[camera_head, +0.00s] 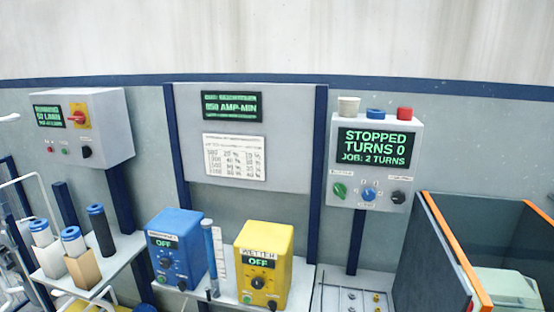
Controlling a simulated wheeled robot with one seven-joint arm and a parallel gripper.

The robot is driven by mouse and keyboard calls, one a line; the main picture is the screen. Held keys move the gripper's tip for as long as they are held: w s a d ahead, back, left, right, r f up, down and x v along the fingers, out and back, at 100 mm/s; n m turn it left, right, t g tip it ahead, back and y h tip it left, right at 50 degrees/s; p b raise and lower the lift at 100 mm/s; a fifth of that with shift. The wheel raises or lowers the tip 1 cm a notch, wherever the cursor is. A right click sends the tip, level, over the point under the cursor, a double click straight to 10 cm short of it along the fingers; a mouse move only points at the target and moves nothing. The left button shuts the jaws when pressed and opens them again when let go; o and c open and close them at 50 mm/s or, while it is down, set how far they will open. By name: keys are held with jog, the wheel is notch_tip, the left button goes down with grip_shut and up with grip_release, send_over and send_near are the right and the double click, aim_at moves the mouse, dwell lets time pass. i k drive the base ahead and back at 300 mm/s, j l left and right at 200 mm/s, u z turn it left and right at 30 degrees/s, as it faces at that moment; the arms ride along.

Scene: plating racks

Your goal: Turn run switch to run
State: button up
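A grey control box (345,188) hangs on the wall at the right in the head view. Its screen (375,148) reads "STOPPED TURNS 0 JOB: 2 TURNS". Below the screen sit a green knob (339,190), a blue knob (369,194) and a black knob (398,197). Their labels are too small to read, so I cannot tell which is the run switch. The green knob looks tilted. My gripper is not in view.
A running unit (112,125) with a red-and-yellow switch hangs at left. A blue box (177,247) and a yellow box (265,265), both reading OFF, stand on the shelf. An orange-edged dark bin (432,262) stands below right. Caps top the control box.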

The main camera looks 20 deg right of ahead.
aim_at(340, 189)
jog(key=z, duration=1.25)
